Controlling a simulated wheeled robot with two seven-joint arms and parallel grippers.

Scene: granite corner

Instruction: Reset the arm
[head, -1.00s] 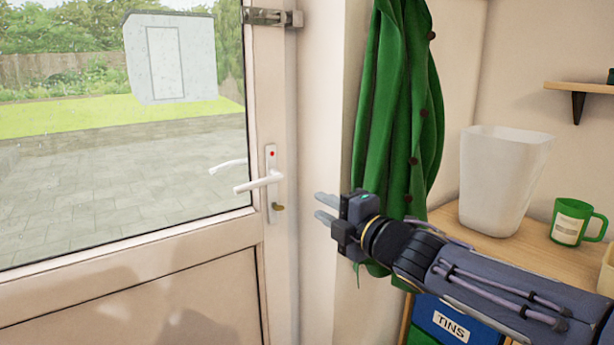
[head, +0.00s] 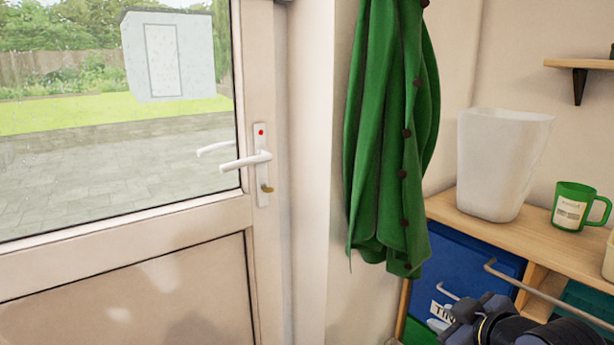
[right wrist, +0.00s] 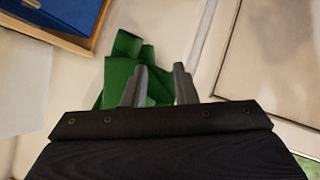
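My right gripper shows at the bottom right of the head view, low in front of the blue TINS box (head: 480,260), partly covering its label. Its fingers are hard to make out there. In the right wrist view the two grey fingers of my right gripper (right wrist: 160,84) stand apart with nothing held between them. Green cloth (right wrist: 122,78) shows beyond and beside the left finger; I cannot tell its distance. My left gripper is in neither view.
A white door handle (head: 246,160) is on the glazed door at left. A green coat (head: 385,140) hangs on the wall in the middle. A white bin (head: 500,165) and a green mug (head: 572,210) stand on the wooden counter (head: 455,207) at right.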

